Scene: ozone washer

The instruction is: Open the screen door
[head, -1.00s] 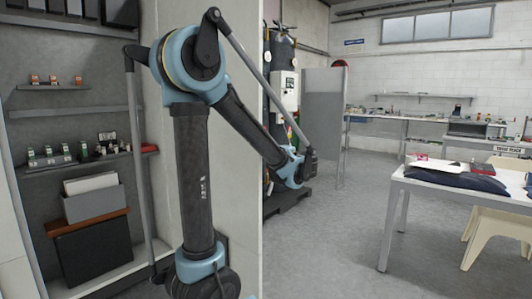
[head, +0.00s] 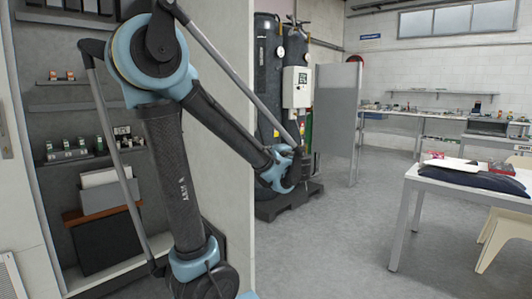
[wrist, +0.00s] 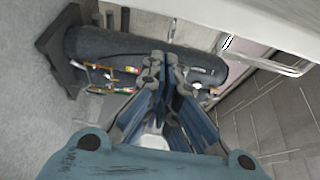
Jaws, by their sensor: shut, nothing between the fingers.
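No screen door can be identified with certainty. A plain grey upright panel (head: 338,110) on thin posts stands beyond my arm in the head view; I cannot tell whether it is a door. My gripper (head: 292,168) is at the end of the reaching arm, in front of the dark tanks in that view. Its fingers also show in the wrist view (wrist: 166,62), drawn together and holding nothing. The gripper appears apart from the panel, which is to its right and farther back.
Dark tanks (head: 268,70) with a white control box (head: 297,86) stand on a black base. A shelf recess (head: 62,107) and a wall (head: 225,150) are at left. A white table (head: 440,183) stands at right. Grey floor (head: 335,250) is clear between.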

